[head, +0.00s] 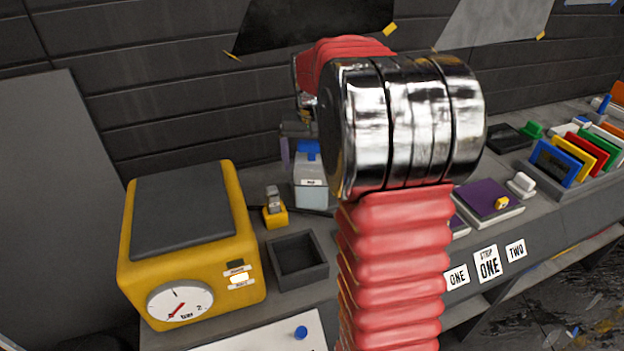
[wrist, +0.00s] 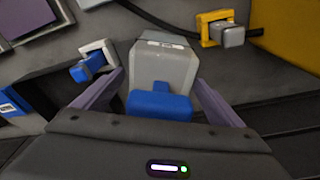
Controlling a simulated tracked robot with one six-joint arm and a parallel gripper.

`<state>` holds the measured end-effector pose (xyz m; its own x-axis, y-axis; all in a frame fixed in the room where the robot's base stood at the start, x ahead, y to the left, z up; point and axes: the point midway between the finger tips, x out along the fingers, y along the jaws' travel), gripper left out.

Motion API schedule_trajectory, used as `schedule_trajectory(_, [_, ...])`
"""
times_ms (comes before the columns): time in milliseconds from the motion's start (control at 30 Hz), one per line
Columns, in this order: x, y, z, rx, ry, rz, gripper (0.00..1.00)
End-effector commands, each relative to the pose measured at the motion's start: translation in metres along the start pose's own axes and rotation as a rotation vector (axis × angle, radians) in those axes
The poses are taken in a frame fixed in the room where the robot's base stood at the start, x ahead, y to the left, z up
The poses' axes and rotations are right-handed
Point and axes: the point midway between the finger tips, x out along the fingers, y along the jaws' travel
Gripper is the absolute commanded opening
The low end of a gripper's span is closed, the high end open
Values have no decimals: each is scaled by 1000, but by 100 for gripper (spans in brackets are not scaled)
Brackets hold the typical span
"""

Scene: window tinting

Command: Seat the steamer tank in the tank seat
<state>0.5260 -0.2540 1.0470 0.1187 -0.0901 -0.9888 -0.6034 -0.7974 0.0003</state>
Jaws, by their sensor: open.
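The steamer tank (head: 311,188) is a pale grey block with a blue cap and a small label. It stands upright on the bench behind the black tray in the head view. In the wrist view the tank (wrist: 165,66) lies between the two purple fingers of my gripper (wrist: 160,84). The fingers are open, one on each side, with a gap to the tank. The blue cap (wrist: 160,105) is nearest the palm. A black square open-topped tray (head: 297,262), possibly the tank seat, is empty beside the yellow steamer (head: 185,245). My arm hides part of the bench.
A yellow holder with a grey plug (head: 274,212) stands between steamer and tank; it also shows in the wrist view (wrist: 222,30). A blue-and-white item (wrist: 92,62) is close by the left finger. A white board (head: 265,335) lies in front. Coloured cards (head: 580,155) stand at right.

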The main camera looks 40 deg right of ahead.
Motion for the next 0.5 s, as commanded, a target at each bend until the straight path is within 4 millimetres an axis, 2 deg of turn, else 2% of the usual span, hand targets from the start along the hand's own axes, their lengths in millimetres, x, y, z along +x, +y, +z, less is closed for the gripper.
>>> schedule_trajectory(267, [0, 0, 0, 0, 0, 0, 91])
schedule_trajectory(500, [0, 0, 0, 0, 0, 0, 74])
